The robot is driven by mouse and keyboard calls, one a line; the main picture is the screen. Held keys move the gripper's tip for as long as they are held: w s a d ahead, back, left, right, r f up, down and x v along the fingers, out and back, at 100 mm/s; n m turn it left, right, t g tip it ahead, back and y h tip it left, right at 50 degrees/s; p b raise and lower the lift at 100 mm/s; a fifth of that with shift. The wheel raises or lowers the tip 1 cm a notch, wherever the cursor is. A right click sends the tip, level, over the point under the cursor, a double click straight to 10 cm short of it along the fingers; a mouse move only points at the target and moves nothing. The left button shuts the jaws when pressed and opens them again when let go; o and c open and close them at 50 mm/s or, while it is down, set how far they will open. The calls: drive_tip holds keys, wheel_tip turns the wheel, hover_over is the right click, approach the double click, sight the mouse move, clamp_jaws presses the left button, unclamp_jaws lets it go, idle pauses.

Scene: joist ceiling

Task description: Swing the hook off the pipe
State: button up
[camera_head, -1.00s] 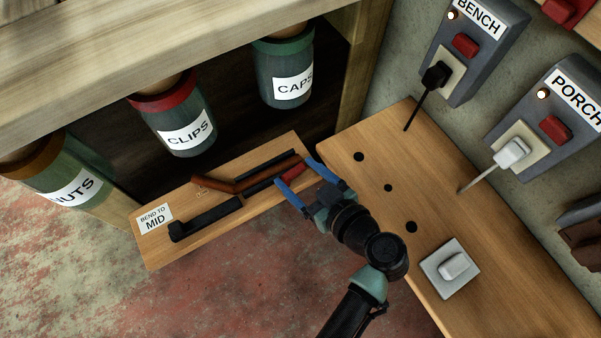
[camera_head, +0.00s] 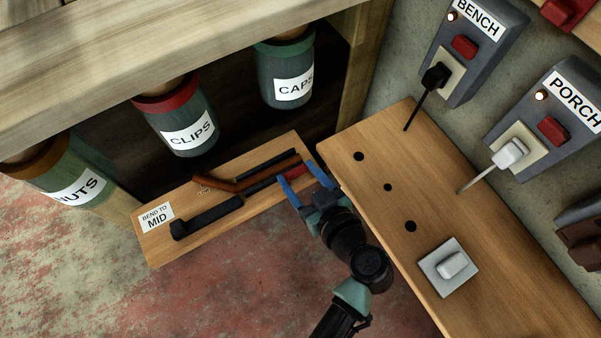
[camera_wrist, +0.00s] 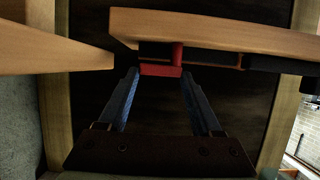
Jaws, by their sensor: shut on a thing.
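A pipe bender lies on a wooden board (camera_head: 150,250) marked "BEND TO MID". Its black body (camera_head: 208,216) is at the left, and a dark lever with a red grip (camera_head: 295,171) runs right. A copper-brown pipe (camera_head: 268,174) lies along it, with a bend near its left part. I cannot pick out the hook clearly. My gripper (camera_head: 296,178) has its blue fingers on either side of the red grip's end and is shut on it. In the wrist view the red grip (camera_wrist: 160,70) shows between the fingertips (camera_wrist: 161,76), at the board's edge.
A wooden bench (camera_head: 470,315) with several dark holes and a white switch (camera_head: 450,266) lies right of the board. Jars marked NUTS, CLIPS (camera_head: 180,125) and CAPS hang under a shelf above. Switch boxes BENCH (camera_head: 462,60) and PORCH are on the wall.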

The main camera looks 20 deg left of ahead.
drive_tip(key=o, duration=1.4)
drive_tip(key=shift+c, duration=0.2)
drive_tip(key=p+v, duration=0.3)
drive_tip(key=v, duration=1)
drive_tip(key=shift+f, duration=0.1)
